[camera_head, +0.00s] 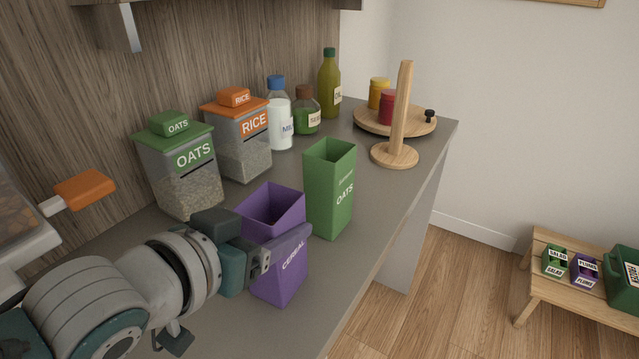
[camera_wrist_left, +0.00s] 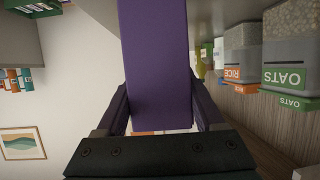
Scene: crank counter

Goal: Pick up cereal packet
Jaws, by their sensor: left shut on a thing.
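The purple cereal packet (camera_head: 279,280) is an open-topped box labelled "CEREAL" near the front edge of the counter. My left gripper (camera_head: 272,248) comes in from the left and is shut on the packet's upper part. In the left wrist view the packet (camera_wrist_left: 157,60) fills the middle between the two fingers (camera_wrist_left: 160,115). I cannot tell whether its base touches the counter. My right gripper is not in view.
A green oats packet (camera_head: 329,190) stands just right of the cereal packet. Oats (camera_head: 180,175) and rice (camera_head: 238,140) containers, bottles, a wooden post (camera_head: 402,110) and a turntable (camera_head: 425,125) stand farther back. The grey counter (camera_head: 350,265) is clear along its right front edge.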

